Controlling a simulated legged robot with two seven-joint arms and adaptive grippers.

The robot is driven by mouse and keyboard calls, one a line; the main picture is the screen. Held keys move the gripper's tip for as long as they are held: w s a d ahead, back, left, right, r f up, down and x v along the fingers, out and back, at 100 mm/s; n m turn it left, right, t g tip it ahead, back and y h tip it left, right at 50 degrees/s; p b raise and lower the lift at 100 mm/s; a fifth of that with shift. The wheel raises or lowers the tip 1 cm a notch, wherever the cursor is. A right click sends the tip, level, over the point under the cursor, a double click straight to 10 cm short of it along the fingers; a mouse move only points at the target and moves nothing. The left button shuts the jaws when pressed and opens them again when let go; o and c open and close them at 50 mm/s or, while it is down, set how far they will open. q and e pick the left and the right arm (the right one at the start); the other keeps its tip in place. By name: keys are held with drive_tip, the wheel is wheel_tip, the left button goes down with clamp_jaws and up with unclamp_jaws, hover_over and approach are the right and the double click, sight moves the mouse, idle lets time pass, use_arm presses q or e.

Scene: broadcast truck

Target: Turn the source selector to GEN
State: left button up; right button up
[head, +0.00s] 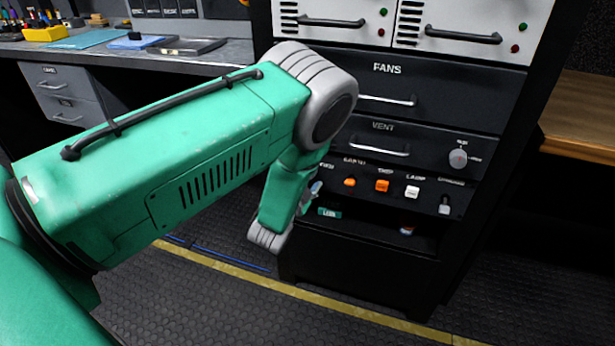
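A round grey knob (458,158), which looks like the source selector, sits at the right end of the black VENT panel (420,147) in the rack. Small labels are above it and to its right, too small to read, and I cannot tell which one it points to. My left arm reaches in from the left with its wrist bent down in front of the rack's lower left side. Only a little of my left gripper (312,195) shows past the wrist, left of the knob and apart from it. Its fingers are mostly hidden. My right gripper is out of view.
Below the knob are an orange rocker switch (382,186), a white switch (412,192) and a lever (445,205). The FANS drawer (430,98) has a protruding handle. A workbench (120,50) with tools is at left, a wooden surface (585,120) at right.

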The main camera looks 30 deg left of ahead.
use_arm(q)
drive_tip(key=v, duration=1.2)
drive_tip(key=shift+f, duration=0.15)
